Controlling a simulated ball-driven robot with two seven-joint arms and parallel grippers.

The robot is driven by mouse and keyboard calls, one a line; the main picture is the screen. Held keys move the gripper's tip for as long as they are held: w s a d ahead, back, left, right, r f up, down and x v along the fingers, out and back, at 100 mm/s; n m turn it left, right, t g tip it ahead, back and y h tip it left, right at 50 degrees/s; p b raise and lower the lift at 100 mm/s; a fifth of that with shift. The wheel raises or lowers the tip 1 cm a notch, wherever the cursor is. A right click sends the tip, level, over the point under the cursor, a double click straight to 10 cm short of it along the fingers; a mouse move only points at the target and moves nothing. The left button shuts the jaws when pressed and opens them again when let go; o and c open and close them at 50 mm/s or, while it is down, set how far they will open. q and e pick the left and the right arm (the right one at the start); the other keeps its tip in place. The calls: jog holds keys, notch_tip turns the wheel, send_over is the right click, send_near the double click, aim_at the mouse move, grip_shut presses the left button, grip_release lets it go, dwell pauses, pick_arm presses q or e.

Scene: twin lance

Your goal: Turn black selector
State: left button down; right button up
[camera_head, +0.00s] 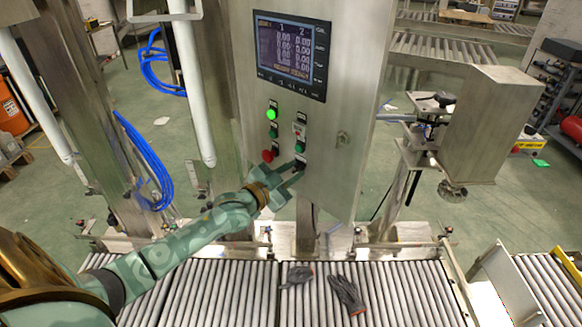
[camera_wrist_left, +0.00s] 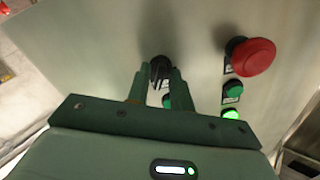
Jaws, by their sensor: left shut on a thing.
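The black selector (camera_wrist_left: 160,70) is on the steel cabinet face, between the two fingers of my left gripper (camera_wrist_left: 160,78) in the left wrist view. The fingers are shut on it, one on each side. In the head view my left gripper (camera_head: 299,166) reaches the lower right of the button panel and largely hides the selector. My right gripper is not in view.
Beside it are a red mushroom button (camera_head: 267,155), a green button (camera_head: 300,147) and a lit green button (camera_head: 271,115). A display screen (camera_head: 291,54) is above. Roller conveyors (camera_head: 230,295) with dark gloves (camera_head: 347,294) lie below. A steel box (camera_head: 487,125) stands at right.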

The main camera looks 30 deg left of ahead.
pick_arm(q)
jog(key=n+p, duration=0.2)
jog(key=n, duration=0.2)
jog(key=shift+a+r+n+p, duration=0.1)
jog(key=shift+n+p, duration=0.2)
jog(key=shift+p, duration=0.1)
jog(key=shift+a+f+n+p, duration=0.1)
jog(key=shift+n+p, duration=0.55)
jog(key=shift+n, duration=1.85)
jog(key=shift+f+n+p, duration=0.1)
jog(key=shift+n+p, duration=0.5)
jog(key=shift+n, duration=1.9)
jog(key=c, duration=1.5)
grip_release()
jog(key=shift+c, duration=0.2)
jog(key=s+a+p, duration=0.1)
jog(key=s+a, duration=0.2)
jog(key=s, duration=1.3)
jog(key=shift+a, duration=0.15)
